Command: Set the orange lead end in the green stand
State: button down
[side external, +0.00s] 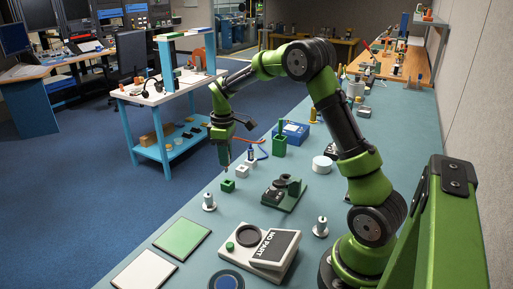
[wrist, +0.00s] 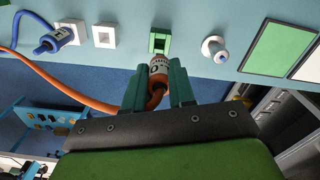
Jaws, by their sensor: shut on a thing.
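My gripper (wrist: 158,88) is shut on the orange lead end (wrist: 158,68), which has a pale band with dark marks. Its orange cable runs off to the left in the wrist view. The green stand (wrist: 160,42) is a small square block with an opening, just beyond the lead end's tip in that view. In the side external view my gripper (side external: 224,160) points down above the green stand (side external: 228,186), apparently with a small gap. The lead end is too small there to tell its exact fit.
Two white stands (wrist: 104,37) (wrist: 67,34) are beside the green one, with a blue lead end (wrist: 54,41) near the farther one. A silver post (side external: 209,203) stands in front. A green box-like holder (side external: 279,146) and a blue case (side external: 292,131) are behind.

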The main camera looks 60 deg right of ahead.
aim_at(227, 171)
jog(key=shift+f, duration=3.15)
jog(key=c, duration=0.9)
grip_release()
jog(key=shift+f, duration=0.1)
jog(key=shift+c, duration=0.2)
